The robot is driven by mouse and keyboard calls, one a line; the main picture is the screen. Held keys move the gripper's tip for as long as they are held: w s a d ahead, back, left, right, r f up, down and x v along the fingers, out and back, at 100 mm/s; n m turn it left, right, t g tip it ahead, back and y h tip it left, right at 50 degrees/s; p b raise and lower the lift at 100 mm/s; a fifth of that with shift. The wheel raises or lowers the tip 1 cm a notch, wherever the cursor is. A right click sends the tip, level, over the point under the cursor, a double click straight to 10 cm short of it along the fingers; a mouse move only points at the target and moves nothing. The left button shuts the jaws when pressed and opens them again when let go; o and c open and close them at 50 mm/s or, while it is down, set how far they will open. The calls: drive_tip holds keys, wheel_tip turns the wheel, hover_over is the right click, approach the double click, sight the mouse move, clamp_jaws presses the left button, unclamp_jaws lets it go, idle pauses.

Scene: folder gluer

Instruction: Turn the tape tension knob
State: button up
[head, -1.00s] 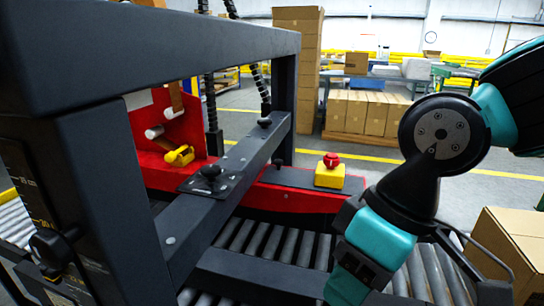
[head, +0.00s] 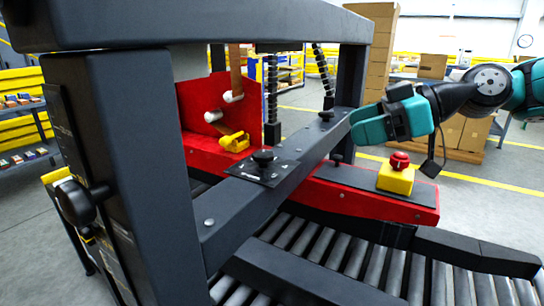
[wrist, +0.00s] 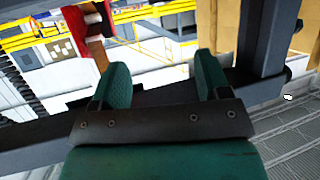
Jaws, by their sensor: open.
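A black knob (head: 263,157) stands on a dark plate with white marks, on top of the slanting dark beam (head: 225,208) in the head view. A larger black knob (head: 75,201) is on the left post. Which of them is the tape tension knob cannot be read from labels. My gripper (head: 352,128) is over the far right part of the beam, to the right of the plate knob and apart from it. In the wrist view its two teal fingers (wrist: 161,78) are spread with nothing held between them. No knob shows clearly between them.
A dark frame with posts and a top bar (head: 200,25) surrounds the beam. A red panel (head: 205,110) with white rollers and a yellow part stands behind. A red button on a yellow box (head: 396,177) is at right. Conveyor rollers (head: 350,262) lie below.

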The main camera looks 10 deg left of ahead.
sight(267, 153)
drive_tip(key=p+x, duration=0.1)
drive_tip(key=x, duration=1.6)
drive_tip(key=shift+s, duration=0.1)
